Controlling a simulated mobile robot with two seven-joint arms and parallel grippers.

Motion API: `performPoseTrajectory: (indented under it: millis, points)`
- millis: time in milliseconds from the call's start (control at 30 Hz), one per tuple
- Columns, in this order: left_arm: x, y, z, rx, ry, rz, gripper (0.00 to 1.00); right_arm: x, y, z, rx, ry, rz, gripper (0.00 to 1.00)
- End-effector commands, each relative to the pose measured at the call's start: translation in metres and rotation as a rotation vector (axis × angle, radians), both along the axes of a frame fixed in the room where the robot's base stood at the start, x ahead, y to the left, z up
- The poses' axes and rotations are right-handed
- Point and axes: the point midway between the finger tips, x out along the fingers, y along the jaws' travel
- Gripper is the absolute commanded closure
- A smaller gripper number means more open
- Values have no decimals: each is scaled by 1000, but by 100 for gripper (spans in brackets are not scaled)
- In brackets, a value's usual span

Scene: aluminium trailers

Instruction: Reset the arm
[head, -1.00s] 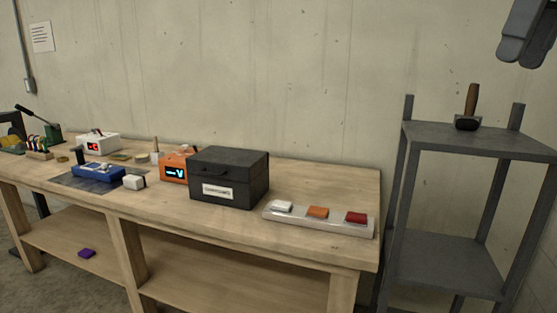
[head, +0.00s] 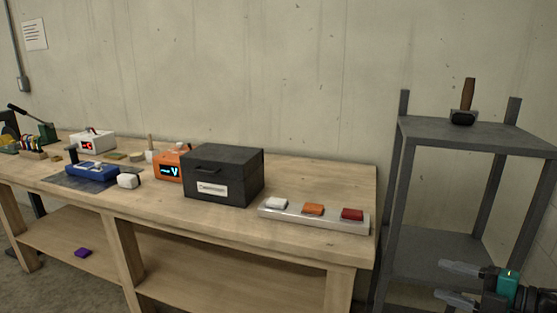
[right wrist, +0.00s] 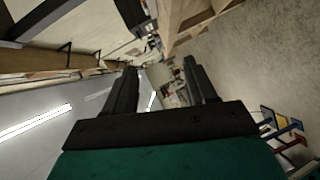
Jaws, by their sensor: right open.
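My right gripper (head: 458,284) is at the lower right of the head view, in front of the grey shelf, with its fingers pointing left. Its two fingers are spread apart and nothing is between them. In the right wrist view the gripper (right wrist: 165,88) also shows open and empty, with the room seen tilted behind it. My left gripper is not in view.
A wooden workbench (head: 315,250) holds a black box (head: 225,175), a tray (head: 318,220) with three coloured blocks, an orange meter (head: 168,168) and tools. A grey shelf (head: 470,135) carries a hammer (head: 466,105). A purple item (head: 83,252) lies on the bench's lower shelf.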

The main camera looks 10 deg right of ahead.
Motion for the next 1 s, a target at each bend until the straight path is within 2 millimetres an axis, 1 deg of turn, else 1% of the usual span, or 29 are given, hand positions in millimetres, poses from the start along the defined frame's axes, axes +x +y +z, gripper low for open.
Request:
performPoseTrajectory:
  millis: [33,100,167,200,267,300,367,400,467,500,600,700,733,833,1000]
  points:
    - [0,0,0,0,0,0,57,-8,11,-24,88,35,-69,44]
    - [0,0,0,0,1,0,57,-19,25,-55,194,92,-168,44]
    - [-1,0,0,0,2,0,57,-29,39,-80,283,147,-251,44]
    - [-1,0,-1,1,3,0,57,-37,49,-95,342,186,-306,44]
    - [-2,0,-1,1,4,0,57,-48,67,-118,431,249,-387,44]
    - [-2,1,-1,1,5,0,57,-56,80,-131,488,294,-438,44]
    - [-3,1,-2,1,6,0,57,-69,102,-150,574,364,-513,44]
    - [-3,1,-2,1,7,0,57,-78,117,-162,631,415,-561,44]
    - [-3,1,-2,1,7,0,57,-90,141,-176,713,490,-628,44]
    - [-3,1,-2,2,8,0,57,-98,157,-184,763,540,-668,44]
    - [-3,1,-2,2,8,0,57,-114,193,-197,872,654,-749,44]
    - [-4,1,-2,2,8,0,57,-125,221,-203,947,741,-803,44]
    - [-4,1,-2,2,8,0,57,-128,227,-204,965,760,-814,44]
    - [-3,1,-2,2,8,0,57,-132,239,-205,997,801,-836,44]
    - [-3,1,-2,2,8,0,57,-133,242,-205,1005,810,-840,44]
